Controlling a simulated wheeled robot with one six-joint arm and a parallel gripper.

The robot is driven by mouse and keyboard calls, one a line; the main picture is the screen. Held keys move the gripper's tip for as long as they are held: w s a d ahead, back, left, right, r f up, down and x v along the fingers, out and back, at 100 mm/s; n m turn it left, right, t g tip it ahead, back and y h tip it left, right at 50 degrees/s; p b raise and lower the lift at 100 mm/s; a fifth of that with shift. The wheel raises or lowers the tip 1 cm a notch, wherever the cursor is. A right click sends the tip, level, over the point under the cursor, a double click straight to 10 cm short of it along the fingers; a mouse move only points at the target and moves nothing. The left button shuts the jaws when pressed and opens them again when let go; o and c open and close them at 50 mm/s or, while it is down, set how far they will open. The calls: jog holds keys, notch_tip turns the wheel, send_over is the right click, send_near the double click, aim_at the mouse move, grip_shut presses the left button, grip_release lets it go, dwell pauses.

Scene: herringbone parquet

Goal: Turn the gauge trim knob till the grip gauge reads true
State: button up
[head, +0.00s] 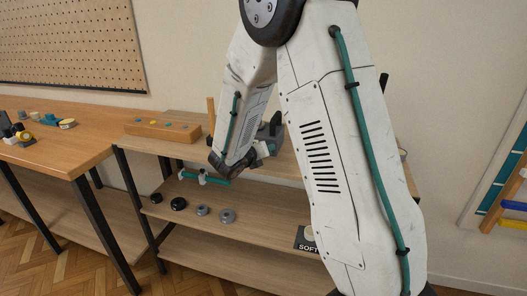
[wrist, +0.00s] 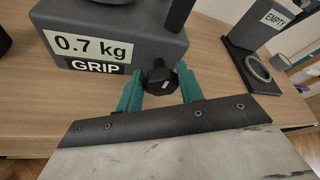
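The grip gauge (wrist: 115,36) is a dark grey block in the wrist view. Its label reads "0.7 kg" above "GRIP". A small black faceted trim knob (wrist: 159,80) with a pale mark stands at its front, beneath a dark slanted bar. My gripper (wrist: 160,77) has its two teal fingers on either side of the knob, and they look to be touching it. In the head view the gauge (head: 270,130) shows partly behind my arm.
A grey block marked "EMPTY" (wrist: 272,22) and a ring on a dark plate (wrist: 257,70) stand right of the gauge. Black and grey discs (head: 202,210) and a "SOFT" sign (head: 307,240) are on the lower shelf. A wooden block (head: 160,130) lies left on the top.

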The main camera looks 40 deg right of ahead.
jog(key=c, duration=0.5)
jog(key=m, duration=0.1)
jog(key=m+t+y, duration=0.1)
jog(key=shift+s+d+m+y, duration=0.2)
jog(key=shift+m+y, duration=0.1)
jog(key=shift+m, duration=0.1)
jog(key=m+t+y, duration=0.1)
jog(key=m+t, duration=0.1)
jog(key=shift+s+m, duration=0.1)
jog(key=shift+m, duration=0.2)
jog(key=m+t, duration=0.1)
jog(key=m+t+y, duration=0.1)
jog(key=m, duration=0.1)
jog(key=shift+s+d+f+m, duration=0.1)
jog(key=shift+s+d+m, duration=0.05)
jog(key=shift+m, duration=0.15)
jog(key=shift+f+m+t+y, duration=0.1)
jog(key=shift+m+t+y, duration=0.4)
jog(key=shift+m+t, duration=0.8)
jog(key=shift+m, duration=0.4)
